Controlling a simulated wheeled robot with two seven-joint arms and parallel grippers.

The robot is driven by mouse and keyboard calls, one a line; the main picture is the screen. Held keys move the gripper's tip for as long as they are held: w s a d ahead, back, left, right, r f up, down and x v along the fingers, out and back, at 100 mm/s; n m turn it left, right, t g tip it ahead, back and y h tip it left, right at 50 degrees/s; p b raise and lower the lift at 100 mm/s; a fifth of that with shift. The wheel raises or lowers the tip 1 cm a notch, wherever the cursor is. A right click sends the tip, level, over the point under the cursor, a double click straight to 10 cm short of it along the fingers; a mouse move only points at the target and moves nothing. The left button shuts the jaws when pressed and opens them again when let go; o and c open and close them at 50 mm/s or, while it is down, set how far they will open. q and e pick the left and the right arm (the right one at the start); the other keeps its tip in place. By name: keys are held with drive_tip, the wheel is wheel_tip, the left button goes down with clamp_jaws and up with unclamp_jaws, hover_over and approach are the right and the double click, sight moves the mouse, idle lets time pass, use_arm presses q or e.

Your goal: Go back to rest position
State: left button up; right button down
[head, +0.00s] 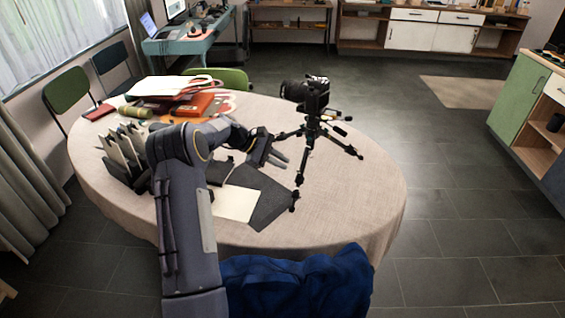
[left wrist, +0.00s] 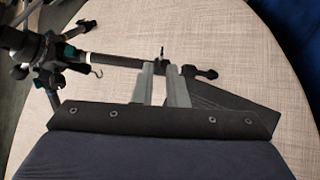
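My left arm reaches up from the bottom of the head view over the round table (head: 340,215). My left gripper (head: 275,156) hangs above the table, just left of the black tripod (head: 308,150) that carries a camera (head: 307,94). In the left wrist view the two grey fingers of the gripper (left wrist: 160,70) stand a little apart with nothing between them. The tripod's legs and hub (left wrist: 35,55) show at the upper left there, apart from the fingers. My right gripper is in neither view.
A dark folder (head: 268,208) and white paper (head: 236,204) lie under the arm. A file rack (head: 122,158) stands left of it. Books and papers (head: 200,103) lie at the back. A blue cloth-covered thing (head: 300,284) is at the near edge. The table's right side is clear.

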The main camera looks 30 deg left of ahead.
use_arm(q)
drive_tip(key=s+d+r+m+g+y, duration=0.1)
drive_tip(key=s+d+r+m+y, duration=0.1)
drive_tip(key=s+d+r+m, duration=1.05)
drive_tip(key=s+d+m+y, duration=0.1)
drive_tip(key=s+d, duration=0.2)
drive_tip(key=s, duration=0.5)
drive_tip(key=s+d+f+m, duration=0.1)
drive_tip(key=s+d+m, duration=0.1)
drive_tip(key=s, duration=0.5)
drive_tip(key=s+d+f+m+y, duration=0.1)
drive_tip(key=s+d+m, duration=0.1)
drive_tip(key=s+d, duration=0.3)
drive_tip(key=s, duration=0.3)
drive_tip(key=shift+s+f+y, duration=0.2)
drive_tip(key=shift+s+y, duration=0.1)
drive_tip(key=shift+s, duration=0.05)
